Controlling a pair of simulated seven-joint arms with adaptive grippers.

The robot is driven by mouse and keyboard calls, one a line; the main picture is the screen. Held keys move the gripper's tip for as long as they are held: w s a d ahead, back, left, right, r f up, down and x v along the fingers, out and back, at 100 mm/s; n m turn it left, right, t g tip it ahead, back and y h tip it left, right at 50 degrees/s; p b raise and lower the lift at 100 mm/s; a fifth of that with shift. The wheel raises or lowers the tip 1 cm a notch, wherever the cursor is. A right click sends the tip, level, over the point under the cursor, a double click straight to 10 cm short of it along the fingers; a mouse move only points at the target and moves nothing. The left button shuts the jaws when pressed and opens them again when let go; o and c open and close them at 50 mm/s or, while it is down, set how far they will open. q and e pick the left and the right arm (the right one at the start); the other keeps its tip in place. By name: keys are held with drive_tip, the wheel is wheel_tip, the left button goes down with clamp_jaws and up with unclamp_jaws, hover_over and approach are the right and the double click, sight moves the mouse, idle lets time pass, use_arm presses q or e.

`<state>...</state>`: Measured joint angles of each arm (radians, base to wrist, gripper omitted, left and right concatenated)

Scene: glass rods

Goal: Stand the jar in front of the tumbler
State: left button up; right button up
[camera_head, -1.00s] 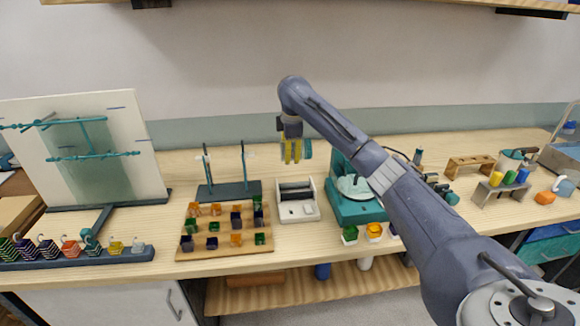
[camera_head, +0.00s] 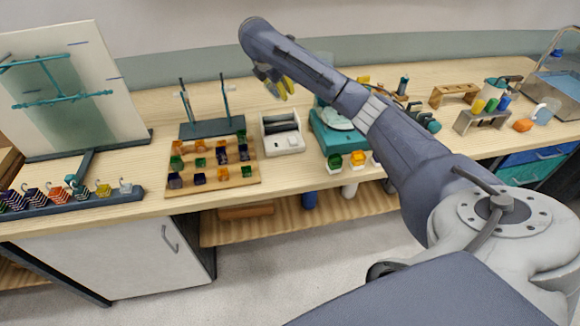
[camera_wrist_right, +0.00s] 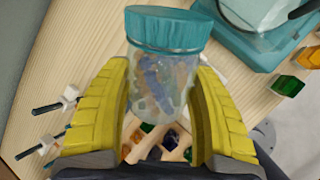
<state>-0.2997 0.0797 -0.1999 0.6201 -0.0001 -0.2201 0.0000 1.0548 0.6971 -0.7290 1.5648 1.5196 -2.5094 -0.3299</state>
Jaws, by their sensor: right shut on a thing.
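My right gripper (camera_head: 280,88) hangs in the air above and behind the white machine with dark rollers (camera_head: 282,146), which looks like the tumbler. In the right wrist view the yellow fingers of the gripper (camera_wrist_right: 163,108) are shut on the jar (camera_wrist_right: 160,85), one on each side. The jar is clear with a ribbed teal lid and bluish and brown contents showing through it. In the head view I cannot make out the jar clearly at the fingers. The tumbler stands on the bench, mostly hidden behind the jar in the wrist view. My left gripper is out of view.
A board of coloured cubes (camera_head: 213,190) lies left of the tumbler, with a dark stand with two posts (camera_head: 212,128) behind it.

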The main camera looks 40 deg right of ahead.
drive_tip(key=s+a+f+n+t+h, duration=0.1)
drive_tip(key=s+a+n+t+h, duration=0.2)
drive_tip(key=s+n+t+h, duration=0.3)
wheel_tip(320, 180, up, 3)
drive_tip(key=n+t, duration=0.3)
drive_tip(key=t, duration=0.1)
hover_over(290, 171)
wheel_tip(290, 171, down, 19)
drive_tip(key=shift+d+f, duration=0.15)
drive_tip(key=shift+f, duration=0.05)
drive_tip(key=shift+f, duration=0.15)
idle(0.3)
drive_tip(key=o, duration=1.4)
drive_tip(key=shift+o, duration=0.2)
